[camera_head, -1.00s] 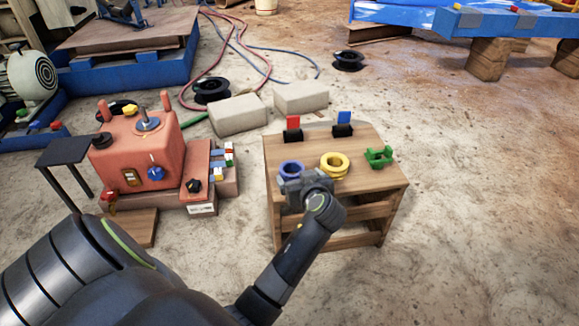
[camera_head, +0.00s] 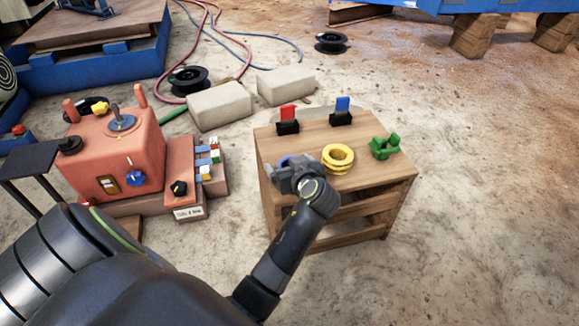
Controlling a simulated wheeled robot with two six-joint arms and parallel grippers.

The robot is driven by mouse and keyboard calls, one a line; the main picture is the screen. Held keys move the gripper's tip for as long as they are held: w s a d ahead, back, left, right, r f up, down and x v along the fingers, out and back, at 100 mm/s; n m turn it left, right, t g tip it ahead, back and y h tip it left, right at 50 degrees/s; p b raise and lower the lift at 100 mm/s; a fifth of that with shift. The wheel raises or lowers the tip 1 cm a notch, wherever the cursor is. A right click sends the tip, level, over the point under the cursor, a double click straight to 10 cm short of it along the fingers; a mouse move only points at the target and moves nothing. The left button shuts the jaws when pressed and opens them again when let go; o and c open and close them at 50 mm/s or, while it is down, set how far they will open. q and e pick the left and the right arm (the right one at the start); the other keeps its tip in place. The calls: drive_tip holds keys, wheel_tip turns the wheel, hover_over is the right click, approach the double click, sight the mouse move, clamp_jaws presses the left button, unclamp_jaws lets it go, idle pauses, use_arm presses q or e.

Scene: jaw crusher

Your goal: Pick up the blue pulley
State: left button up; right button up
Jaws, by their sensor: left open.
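The blue pulley (camera_head: 288,160) lies on the left part of the small wooden table (camera_head: 355,182). Only its upper edge shows, because my left gripper covers the rest. My left gripper (camera_head: 289,172) is open, right at the near side of the blue pulley. I cannot tell whether its fingers are around the pulley or touching it. A yellow pulley (camera_head: 338,157) lies just to the right on the same table. My right gripper is not in view.
A green part (camera_head: 384,147) sits at the table's right. A red-tabbed holder (camera_head: 288,121) and a blue-tabbed holder (camera_head: 341,112) stand at its back edge. A red control box (camera_head: 117,150) stands to the left. Concrete blocks (camera_head: 220,105) lie behind.

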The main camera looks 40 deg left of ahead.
use_arm(q)
drive_tip(key=shift+r, duration=0.1)
drive_tip(key=c, duration=1.3)
